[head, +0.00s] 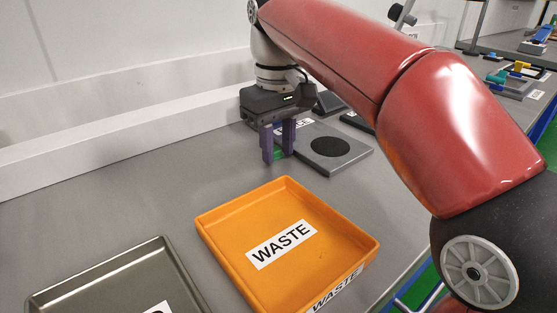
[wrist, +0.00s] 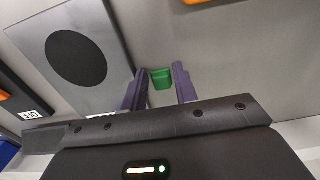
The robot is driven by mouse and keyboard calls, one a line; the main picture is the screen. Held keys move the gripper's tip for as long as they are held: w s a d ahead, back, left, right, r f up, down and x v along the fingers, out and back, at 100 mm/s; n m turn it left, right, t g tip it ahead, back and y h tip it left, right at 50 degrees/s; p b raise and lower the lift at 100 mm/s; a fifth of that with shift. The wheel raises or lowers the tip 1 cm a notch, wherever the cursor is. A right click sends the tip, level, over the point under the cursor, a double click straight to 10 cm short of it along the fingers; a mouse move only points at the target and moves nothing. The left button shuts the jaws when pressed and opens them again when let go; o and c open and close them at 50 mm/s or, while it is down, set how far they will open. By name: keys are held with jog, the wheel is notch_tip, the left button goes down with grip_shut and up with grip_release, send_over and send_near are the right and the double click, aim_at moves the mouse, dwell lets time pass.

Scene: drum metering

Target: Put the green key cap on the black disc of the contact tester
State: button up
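The green key cap (head: 278,153) is low between the two purple fingers of my gripper (head: 278,155). The contact tester is a grey plate (head: 352,158) with a flat black disc (head: 330,146), right of my gripper in the head view. The disc (wrist: 76,57) is bare and lies left of the cap in the wrist view.
An orange WASTE tray (head: 218,243) stands in front of my gripper. A grey metal tray (head: 172,262) is at the front left. A white wall (head: 110,100) runs behind the bench. Bare bench (head: 130,190) lies left of my gripper.

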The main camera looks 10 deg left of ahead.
grip_shut()
dwell(0.3)
jog(key=shift+a+r, duration=0.1)
jog(key=shift+r, duration=1.1)
jog(key=s+d+b, duration=0.1)
jog(key=s+d, duration=0.3)
jog(key=s+d+b, duration=0.1)
jog(key=s+d, duration=0.2)
jog(key=d, duration=0.2)
jog(key=s+d+r+b, duration=0.1)
jog(key=s+d, duration=0.3)
jog(key=shift+s+d+b, duration=0.3)
jog(key=shift+d+b, duration=0.1)
